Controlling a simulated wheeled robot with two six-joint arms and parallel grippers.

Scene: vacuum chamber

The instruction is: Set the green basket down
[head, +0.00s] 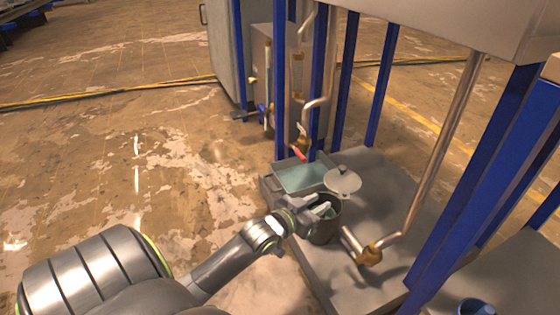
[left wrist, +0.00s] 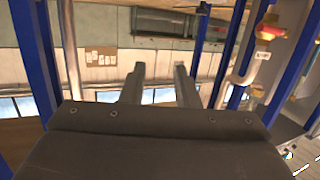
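A rectangular grey-rimmed container with a pale green-blue inside (head: 300,178) sits on the low grey platform (head: 372,172). It is the only basket-like thing I see, and I cannot tell for sure that it is the green basket. My right gripper is in neither view.
A round grey lid with a knob (head: 342,181) lies beside the container. Copper pipes with a brass fitting (head: 369,256) and blue posts (head: 380,85) stand around the platform. A blue cup (head: 474,307) is at the bottom right. The floor to the left is clear.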

